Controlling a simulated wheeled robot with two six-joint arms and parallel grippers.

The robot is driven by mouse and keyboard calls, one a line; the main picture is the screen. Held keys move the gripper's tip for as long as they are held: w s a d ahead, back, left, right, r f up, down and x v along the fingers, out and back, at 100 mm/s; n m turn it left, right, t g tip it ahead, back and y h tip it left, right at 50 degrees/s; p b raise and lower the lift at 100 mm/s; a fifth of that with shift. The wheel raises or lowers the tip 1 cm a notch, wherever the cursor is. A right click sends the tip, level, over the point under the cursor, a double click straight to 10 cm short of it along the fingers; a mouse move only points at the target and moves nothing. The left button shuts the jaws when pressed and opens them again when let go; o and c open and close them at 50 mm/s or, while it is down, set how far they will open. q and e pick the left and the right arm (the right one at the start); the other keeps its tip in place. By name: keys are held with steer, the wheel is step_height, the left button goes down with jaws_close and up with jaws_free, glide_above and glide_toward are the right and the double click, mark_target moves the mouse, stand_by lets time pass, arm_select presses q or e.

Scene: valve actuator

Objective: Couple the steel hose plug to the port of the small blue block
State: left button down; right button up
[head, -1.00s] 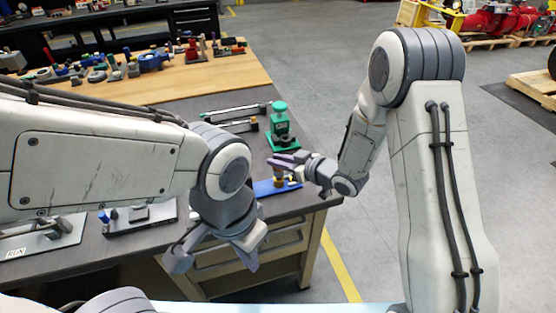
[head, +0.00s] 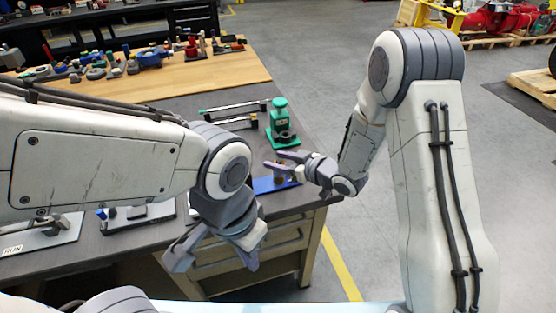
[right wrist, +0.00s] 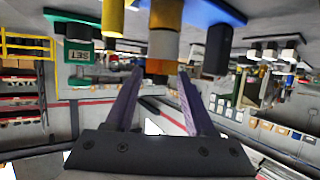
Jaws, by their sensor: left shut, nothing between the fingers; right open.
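My right gripper (head: 277,161) is open over the right end of the table. In the right wrist view its two fingers (right wrist: 157,80) point at a banded white, orange and brown cylinder (right wrist: 163,45), which stands between or just beyond the fingertips. I cannot tell whether they touch it. This cylinder stands at a blue base (right wrist: 215,10), seen upside down there; in the head view the blue base (head: 268,186) lies below the right gripper. My left gripper (head: 250,260) is shut and empty in front of the table edge. I cannot clearly make out the steel hose plug or the block's port.
A green device (head: 281,122) stands just behind the right gripper, and its label shows in the right wrist view (right wrist: 78,54). A dark cylinder (right wrist: 217,50) and a yellow post (right wrist: 113,18) flank the banded cylinder. Bars (head: 235,109) lie behind; a RUN plate (head: 45,238) lies left.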

steer(key=b+v, duration=0.1)
steer(key=v, duration=0.9)
steer(key=shift+r, duration=0.2)
steer(key=shift+s+d, duration=0.1)
steer(key=shift+d, duration=0.05)
steer(key=s+a+r+m+g+h, duration=0.1)
steer(key=s+g+h, duration=0.3)
steer(key=s, duration=0.9)
steer(key=s+a+r+m+g+h, duration=0.1)
steer(key=s+r+g+h, duration=0.2)
steer(key=s, duration=1)
steer(key=shift+a+g+h, duration=0.25)
steer(key=shift+g+h, duration=0.85)
